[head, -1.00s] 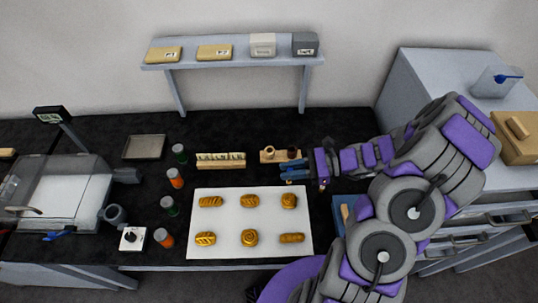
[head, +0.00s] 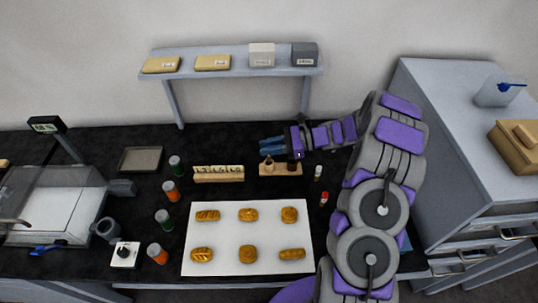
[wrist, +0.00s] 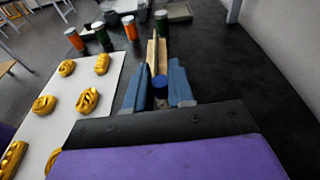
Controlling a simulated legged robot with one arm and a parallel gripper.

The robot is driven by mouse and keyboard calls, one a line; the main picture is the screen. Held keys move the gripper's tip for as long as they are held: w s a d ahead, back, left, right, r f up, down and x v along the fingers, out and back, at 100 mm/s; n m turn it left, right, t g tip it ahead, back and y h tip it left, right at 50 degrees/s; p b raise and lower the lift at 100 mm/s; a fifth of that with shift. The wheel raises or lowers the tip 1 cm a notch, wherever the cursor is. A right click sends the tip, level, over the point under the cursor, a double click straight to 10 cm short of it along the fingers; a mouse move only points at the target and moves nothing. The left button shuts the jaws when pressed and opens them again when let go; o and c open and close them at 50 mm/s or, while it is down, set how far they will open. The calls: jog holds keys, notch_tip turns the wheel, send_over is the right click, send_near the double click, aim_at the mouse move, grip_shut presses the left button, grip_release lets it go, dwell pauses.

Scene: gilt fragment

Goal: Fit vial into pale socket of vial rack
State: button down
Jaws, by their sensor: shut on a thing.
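The vial rack (head: 282,172) is a small wooden block on the black counter, right of a longer wooden strip. It carries a pale round part (head: 267,164) on its left and a dark one (head: 291,165) on its right. My gripper (head: 270,147) hangs over the rack's left side from the right. In the wrist view, its blue fingers (wrist: 159,88) are shut on a vial with a round blue top (wrist: 160,83). The vial's lower part is hidden in both views, so I cannot tell whether it touches the rack.
A white-capped vial (head: 318,172) and a red-capped vial (head: 324,199) stand right of the rack. The wooden strip (head: 218,174) lies to the left. A white board (head: 225,235) with several pastries lies in front. Several capped jars (head: 171,190) stand further left. A shelf (head: 235,73) stands behind.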

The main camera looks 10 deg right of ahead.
aim_at(269, 161)
notch_tip(269, 161, down, 4)
jog(key=shift+s+r+b, duration=0.15)
jog(key=shift+b, duration=0.5)
jog(key=c, duration=1.3)
grip_release()
jog(key=shift+c, duration=0.2)
jog(key=shift+o, duration=1.8)
jog(key=shift+d+r, duration=0.2)
jog(key=shift+d, duration=0.2)
jog(key=p+v, duration=0.3)
jog(key=v, duration=0.8)
jog(key=s+a+r+n+g+h, duration=0.65)
jog(key=s+a+r+n, duration=0.45)
jog(key=s+a+r, duration=0.4)
jog(key=s+d+n+t+h, duration=0.1)
jog(key=s+n+h, duration=0.3)
jog(key=s, duration=0.7)
jog(key=s+d+r+n+t+h, duration=0.1)
jog(key=s+n+h, duration=0.3)
jog(key=s, duration=0.7)
jog(key=shift+d+r+n+h, duration=0.3)
jog(key=shift+d+h, duration=0.15)
jog(key=shift+d, duration=0.25)
